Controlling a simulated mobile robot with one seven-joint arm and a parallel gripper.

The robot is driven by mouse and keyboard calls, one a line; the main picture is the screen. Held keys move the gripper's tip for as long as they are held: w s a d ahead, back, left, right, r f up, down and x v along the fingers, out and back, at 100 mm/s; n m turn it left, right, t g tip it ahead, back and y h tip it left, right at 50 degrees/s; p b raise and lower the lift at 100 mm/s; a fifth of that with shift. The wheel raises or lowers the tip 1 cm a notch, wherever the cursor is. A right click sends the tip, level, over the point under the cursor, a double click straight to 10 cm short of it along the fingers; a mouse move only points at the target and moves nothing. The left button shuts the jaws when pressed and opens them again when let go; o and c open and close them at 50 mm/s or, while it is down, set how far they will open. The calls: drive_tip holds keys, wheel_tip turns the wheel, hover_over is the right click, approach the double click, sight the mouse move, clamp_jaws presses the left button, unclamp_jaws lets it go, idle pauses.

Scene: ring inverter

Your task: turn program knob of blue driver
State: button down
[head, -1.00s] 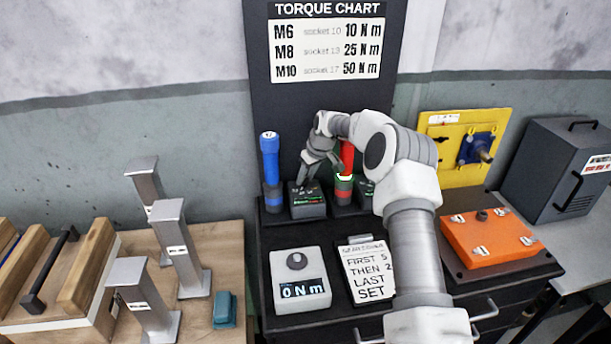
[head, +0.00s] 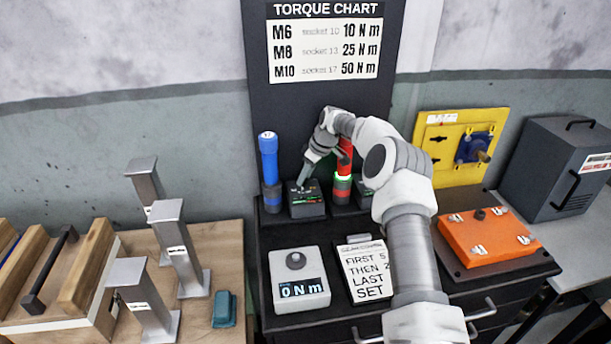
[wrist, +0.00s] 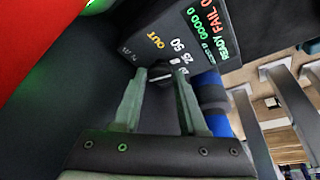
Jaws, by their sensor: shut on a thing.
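The blue driver (head: 269,165) stands upright in its holder at the left of the dark panel. Its lower part shows right of the fingers in the wrist view (wrist: 210,92). The black driver control box (head: 307,208) sits just right of it. In the wrist view the box's face (wrist: 160,38) carries OUT, 25, 50 and a lit READY, GOOD, FAIL display. My gripper (head: 303,184) reaches down to this box. Its two fingers are shut on the small dark program knob (wrist: 160,76), one on each side; the knob's pointer is partly hidden.
The red driver (head: 345,158) stands close to the right of my gripper, with another box (head: 364,192) beside it. A torque tester (head: 299,280) and a note card (head: 366,270) lie in front. An orange case (head: 488,238) is at the right.

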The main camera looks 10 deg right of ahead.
drive_tip(key=shift+c, duration=2.2)
unclamp_jaws()
